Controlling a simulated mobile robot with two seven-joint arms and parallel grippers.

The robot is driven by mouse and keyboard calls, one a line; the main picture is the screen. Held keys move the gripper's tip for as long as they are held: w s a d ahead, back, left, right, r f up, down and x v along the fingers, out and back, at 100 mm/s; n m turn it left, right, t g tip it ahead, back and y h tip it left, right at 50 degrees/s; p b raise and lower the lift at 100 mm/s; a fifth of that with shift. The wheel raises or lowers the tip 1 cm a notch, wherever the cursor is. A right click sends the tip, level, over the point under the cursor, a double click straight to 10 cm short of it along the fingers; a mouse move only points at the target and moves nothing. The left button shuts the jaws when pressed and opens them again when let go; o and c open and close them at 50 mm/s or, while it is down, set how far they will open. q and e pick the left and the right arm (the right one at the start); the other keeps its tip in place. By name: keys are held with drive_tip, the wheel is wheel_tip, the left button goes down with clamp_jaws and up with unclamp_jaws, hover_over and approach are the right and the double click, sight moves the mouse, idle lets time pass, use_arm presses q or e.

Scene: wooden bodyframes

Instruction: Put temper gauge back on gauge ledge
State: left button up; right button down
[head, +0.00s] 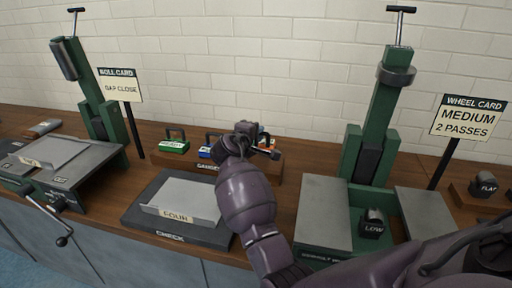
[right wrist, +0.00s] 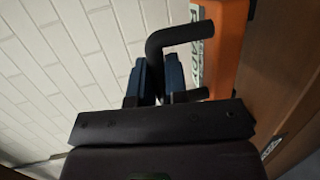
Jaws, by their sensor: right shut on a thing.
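In the head view my right gripper (head: 246,130) is over the wooden gauge ledge (head: 274,169), at the back middle of the bench. In the right wrist view it is shut on the black handle (right wrist: 180,35) of an orange gauge (right wrist: 229,45). The gauge carries a white label, turned sideways and too partial to read. In the head view a small orange patch shows beside the gripper, but the hand hides most of it. I cannot tell whether the gauge touches the ledge. A green gauge (head: 174,145) and a blue gauge (head: 206,151) stand to its left. My left gripper is out of view.
A grey plate marked FOUR (head: 186,202) lies on the dark check block (head: 150,221) in front. A green wheel press (head: 377,130) with a LOW block (head: 373,224) stands right, a roll press (head: 92,98) left. Card signs (head: 468,117) stand on posts. A brick wall is behind.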

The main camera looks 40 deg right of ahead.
wheel_tip(320, 180, down, 5)
drive_tip(key=shift+r+b, duration=0.1)
drive_tip(key=shift+b, duration=0.4)
drive_tip(key=shift+r, duration=0.1)
drive_tip(key=c, duration=1.1)
unclamp_jaws()
